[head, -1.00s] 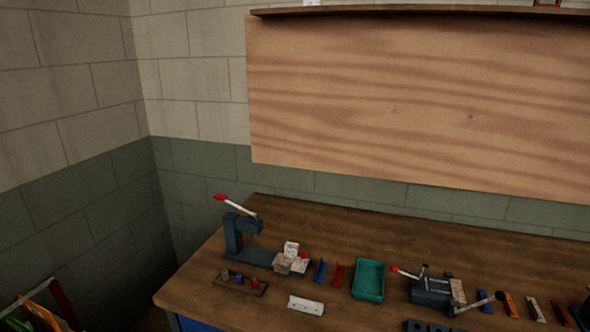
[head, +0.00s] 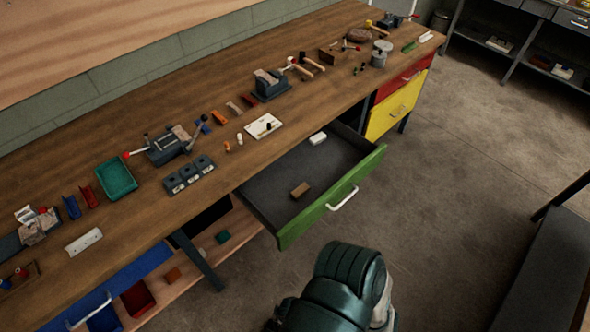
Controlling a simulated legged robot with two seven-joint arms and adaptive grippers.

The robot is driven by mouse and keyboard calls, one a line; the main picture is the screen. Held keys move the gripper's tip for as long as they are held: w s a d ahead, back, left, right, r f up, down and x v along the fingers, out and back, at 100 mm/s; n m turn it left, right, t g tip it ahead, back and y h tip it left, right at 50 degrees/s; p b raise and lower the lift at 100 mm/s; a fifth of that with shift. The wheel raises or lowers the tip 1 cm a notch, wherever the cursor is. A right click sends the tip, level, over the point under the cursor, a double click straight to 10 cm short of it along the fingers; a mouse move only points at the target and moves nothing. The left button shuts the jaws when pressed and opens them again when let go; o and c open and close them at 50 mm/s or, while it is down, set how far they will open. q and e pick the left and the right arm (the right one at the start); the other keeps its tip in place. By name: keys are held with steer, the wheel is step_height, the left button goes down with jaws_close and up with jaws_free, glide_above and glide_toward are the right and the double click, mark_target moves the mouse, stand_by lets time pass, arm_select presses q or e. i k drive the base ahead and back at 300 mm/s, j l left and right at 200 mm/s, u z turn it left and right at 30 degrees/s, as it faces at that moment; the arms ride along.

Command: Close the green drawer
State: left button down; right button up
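The green drawer (head: 313,211) is pulled well out from under the workbench, to the right of the middle of the head view. Its front is green with a white bar handle (head: 343,199). Inside its dark tray lie a small brown block (head: 300,190) and a small white box (head: 318,138). A dark green rounded link of my own arm shows at the bottom, just in front of the drawer front, with a gap between them in the picture. Neither gripper's fingers are in view.
The wooden workbench (head: 130,215) holds a teal tray (head: 116,178), vises and small tools. A yellow drawer (head: 396,106) and a red drawer (head: 404,77) are shut at the right. A blue drawer (head: 105,290) is at lower left. A dark bench (head: 535,270) stands at right; open floor lies between.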

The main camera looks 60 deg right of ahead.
mark_target(332, 167)
steer(key=z, duration=2.55)
